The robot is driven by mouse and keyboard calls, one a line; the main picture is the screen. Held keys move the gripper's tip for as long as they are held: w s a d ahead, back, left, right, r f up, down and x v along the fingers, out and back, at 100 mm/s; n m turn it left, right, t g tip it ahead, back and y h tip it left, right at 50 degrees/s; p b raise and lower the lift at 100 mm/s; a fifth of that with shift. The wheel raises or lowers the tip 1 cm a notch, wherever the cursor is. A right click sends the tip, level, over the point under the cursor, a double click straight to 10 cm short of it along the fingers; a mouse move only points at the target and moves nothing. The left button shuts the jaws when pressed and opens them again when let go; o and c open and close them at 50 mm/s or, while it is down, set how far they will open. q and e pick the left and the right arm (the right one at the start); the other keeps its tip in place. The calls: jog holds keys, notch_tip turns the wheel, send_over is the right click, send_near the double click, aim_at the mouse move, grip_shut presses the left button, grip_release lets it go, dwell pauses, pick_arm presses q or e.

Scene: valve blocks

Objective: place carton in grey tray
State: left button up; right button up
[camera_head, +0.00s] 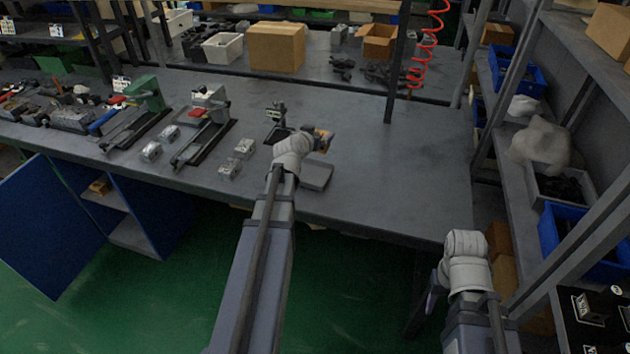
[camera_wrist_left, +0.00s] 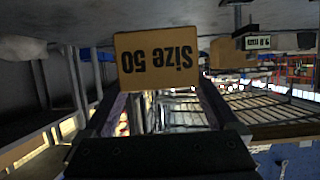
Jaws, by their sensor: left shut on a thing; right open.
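The carton (camera_wrist_left: 158,60) is a small brown box marked "Size 50", its print upside down in the left wrist view. It sits between the fingertips of my left gripper (camera_wrist_left: 160,92), which is shut on it. In the head view the carton (camera_head: 327,143) shows as a small tan piece beyond my left wrist, partly hidden, above the workbench. A flat grey tray (camera_head: 317,178) lies on the bench just below and in front of it, partly behind my left arm. My right gripper (camera_head: 433,298) is open and empty, low beside the bench's right front corner, mostly hidden by its wrist.
A small dark stand (camera_head: 277,122) is close left of the carton. Metal blocks (camera_head: 236,157) and a green-topped fixture (camera_head: 145,95) stand further left. The workbench (camera_head: 410,170) is clear on the right. A shelf with blue bins (camera_head: 518,72) flanks the right side.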

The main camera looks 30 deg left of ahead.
pick_arm(q)
jog(key=shift+w+f+b, duration=0.15)
jog(key=shift+f+b, duration=0.6)
jog(key=shift+f, duration=0.65)
pick_arm(e)
jog(key=shift+f, duration=1.4)
pick_arm(q)
jog(key=shift+f, duration=0.1)
pick_arm(e)
jog(key=shift+f, duration=0.1)
pick_arm(q)
jog(key=b, duration=1)
send_over(317, 177)
notch_tip(317, 177, down, 10)
jog(key=shift+r, duration=0.15)
pick_arm(e)
notch_tip(317, 177, down, 10)
pick_arm(q)
jog(key=shift+s, duration=0.2)
jog(key=shift+f, duration=0.25)
jog(key=o, duration=1)
jog(key=shift+r+h, duration=0.1)
jog(key=shift+h, duration=0.2)
jog(key=shift+o, duration=0.2)
jog(key=shift+r, duration=0.15)
